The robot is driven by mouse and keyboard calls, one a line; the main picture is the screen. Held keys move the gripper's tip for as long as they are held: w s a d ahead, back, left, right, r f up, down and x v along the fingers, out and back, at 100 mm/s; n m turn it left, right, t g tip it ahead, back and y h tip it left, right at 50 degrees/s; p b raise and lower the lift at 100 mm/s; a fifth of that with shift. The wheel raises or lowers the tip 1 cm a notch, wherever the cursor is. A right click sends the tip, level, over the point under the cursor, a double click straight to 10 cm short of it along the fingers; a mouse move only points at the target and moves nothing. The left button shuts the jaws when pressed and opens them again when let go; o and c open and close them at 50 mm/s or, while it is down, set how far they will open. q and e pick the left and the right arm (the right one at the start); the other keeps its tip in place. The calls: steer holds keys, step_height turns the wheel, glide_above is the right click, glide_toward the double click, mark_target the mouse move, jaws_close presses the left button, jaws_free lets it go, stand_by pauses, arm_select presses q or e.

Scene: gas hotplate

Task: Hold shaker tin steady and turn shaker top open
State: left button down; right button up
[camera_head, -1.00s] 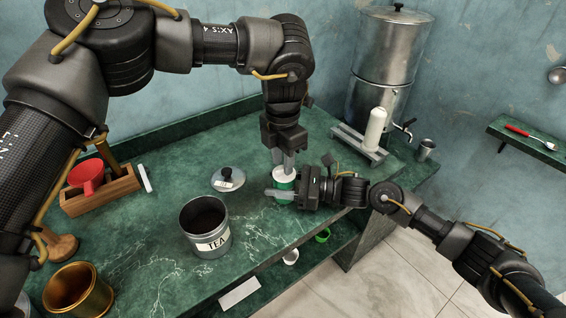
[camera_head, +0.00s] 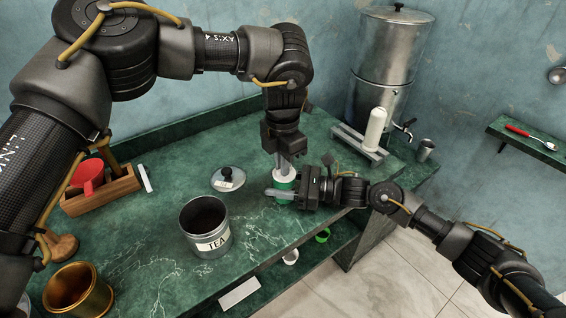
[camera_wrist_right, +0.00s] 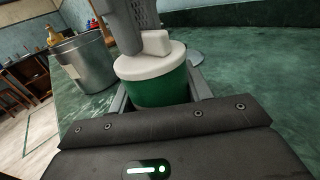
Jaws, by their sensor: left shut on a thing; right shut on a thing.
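The shaker tin (camera_head: 284,190) stands upright on the green counter near its front edge. It is green with a white shaker top (camera_head: 284,174); in the right wrist view the green tin (camera_wrist_right: 158,92) and white top (camera_wrist_right: 150,62) show close up. My right gripper (camera_head: 285,194) is shut around the tin's body from the right, one finger on each side. My left gripper (camera_head: 284,167) points down from above and is shut on the raised white part of the top. Its fingers hide part of the top.
A grey TEA canister (camera_head: 213,243) stands open left of the tin, its knobbed lid (camera_head: 228,180) lying behind. A wooden box (camera_head: 107,192) holds a red scoop. A steel urn (camera_head: 378,85) and a white cylinder on a grey stand (camera_head: 375,130) are at the back right.

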arm_select(q)
steer(key=shift+n, duration=0.3)
steer(key=n, duration=0.6)
steer(key=shift+d+n, duration=0.1)
steer(key=shift+n, duration=0.2)
steer(key=n, duration=0.6)
steer(key=shift+d, duration=0.1)
steer(key=shift+n, duration=0.4)
steer(key=c, duration=1.5)
jaws_free()
steer(key=shift+r, duration=0.15)
step_height(320, 180, up, 12)
steer(key=shift+f, duration=0.1)
